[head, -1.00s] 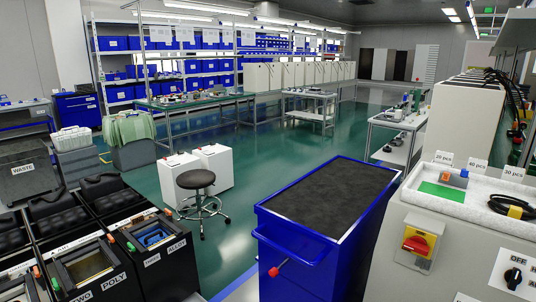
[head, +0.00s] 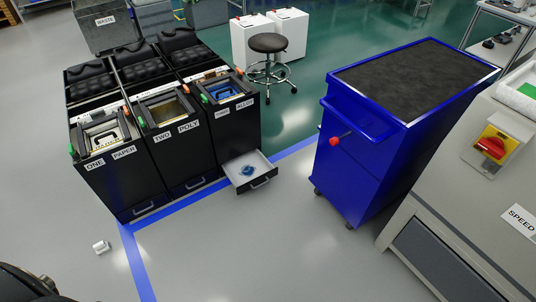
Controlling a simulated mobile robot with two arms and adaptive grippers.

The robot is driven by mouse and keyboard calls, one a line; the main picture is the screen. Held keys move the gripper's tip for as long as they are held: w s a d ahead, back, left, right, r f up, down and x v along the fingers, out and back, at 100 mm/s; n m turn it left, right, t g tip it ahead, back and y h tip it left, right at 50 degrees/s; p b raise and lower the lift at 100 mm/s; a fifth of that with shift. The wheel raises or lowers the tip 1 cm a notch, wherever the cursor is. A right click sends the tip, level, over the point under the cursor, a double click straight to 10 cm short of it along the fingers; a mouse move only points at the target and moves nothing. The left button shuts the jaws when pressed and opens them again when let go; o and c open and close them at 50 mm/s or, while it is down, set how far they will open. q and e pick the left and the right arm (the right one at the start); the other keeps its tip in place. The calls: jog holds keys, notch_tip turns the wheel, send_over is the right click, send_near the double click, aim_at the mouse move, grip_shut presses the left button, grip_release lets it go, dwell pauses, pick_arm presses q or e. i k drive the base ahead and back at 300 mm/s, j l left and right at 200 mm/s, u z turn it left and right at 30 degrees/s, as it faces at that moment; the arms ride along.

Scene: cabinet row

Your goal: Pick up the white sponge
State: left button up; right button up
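A small white block (head: 101,247), which looks like the white sponge, lies on the grey floor at the lower left of the head view. It is left of the blue floor line and in front of the black cabinets. It is small in the view, so its details are hard to tell. Nothing touches or covers it. Neither of my grippers is in view. A dark rounded part at the lower left corner appears to be mine.
Black cabinets (head: 160,150) stand at the left, with an open drawer (head: 262,185) jutting out low. A blue cart (head: 365,150) and a grey machine (head: 455,190) stand at the right. A stool (head: 268,45) is behind. The front floor is clear.

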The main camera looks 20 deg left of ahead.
aim_at(102, 247)
jog(key=u, duration=2.3)
jog(key=i+j+z, duration=0.1)
jog(key=z, duration=0.3)
jog(key=i+j+z, duration=0.15)
jog(key=z, duration=0.25)
jog(key=i+j+z, duration=0.1)
jog(key=z, duration=0.3)
jog(key=j, duration=0.05)
